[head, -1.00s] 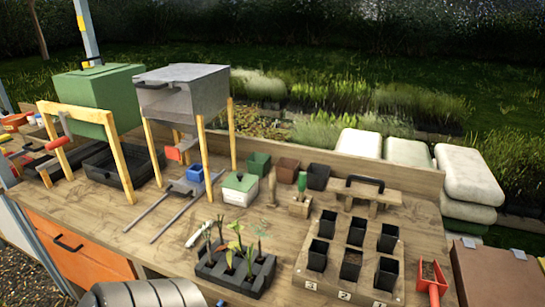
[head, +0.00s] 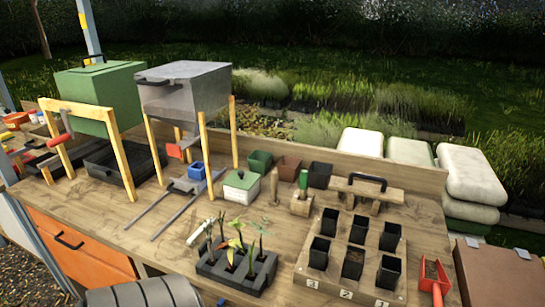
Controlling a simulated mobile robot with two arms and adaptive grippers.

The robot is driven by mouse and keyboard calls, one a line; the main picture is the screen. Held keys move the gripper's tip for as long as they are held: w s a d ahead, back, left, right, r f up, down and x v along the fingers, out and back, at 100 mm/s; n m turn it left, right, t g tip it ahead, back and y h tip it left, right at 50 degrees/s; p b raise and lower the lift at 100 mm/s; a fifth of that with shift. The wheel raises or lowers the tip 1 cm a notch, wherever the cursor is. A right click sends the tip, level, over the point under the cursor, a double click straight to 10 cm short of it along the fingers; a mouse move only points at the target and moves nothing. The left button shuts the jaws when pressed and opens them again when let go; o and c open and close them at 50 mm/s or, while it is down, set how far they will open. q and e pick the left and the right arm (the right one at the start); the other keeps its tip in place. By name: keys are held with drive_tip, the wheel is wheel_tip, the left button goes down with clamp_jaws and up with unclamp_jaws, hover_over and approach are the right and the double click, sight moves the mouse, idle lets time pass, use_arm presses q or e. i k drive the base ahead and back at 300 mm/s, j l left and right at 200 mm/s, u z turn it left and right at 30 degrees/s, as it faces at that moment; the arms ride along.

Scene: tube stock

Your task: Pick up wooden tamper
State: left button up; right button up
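A wooden board with a black bar handle on top and block-like feet below, which looks like the wooden tamper (head: 367,192), stands at the back right of the bench. It is behind the wooden pot holder (head: 314,276), which carries several black square pots in numbered columns. A small wooden block with a green-handled tool (head: 302,193) stands to its left. A slim wooden peg (head: 274,190) stands further left. Neither of my grippers is in view.
A black tray of seedlings (head: 236,272) stands at the front middle. A red scoop (head: 434,281) lies at the right. A grey hopper on wooden legs (head: 183,88) and a green box (head: 100,95) rise at the left. Small pots line the back board.

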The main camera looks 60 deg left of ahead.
sight(274, 201)
drive_tip(key=l+u, duration=0.1)
drive_tip(key=u, duration=0.3)
drive_tip(key=l+u, duration=0.1)
drive_tip(key=u, duration=0.3)
drive_tip(key=i+l+u, duration=0.1)
drive_tip(key=u, duration=0.3)
drive_tip(key=l+u, duration=0.15)
drive_tip(key=u, duration=0.25)
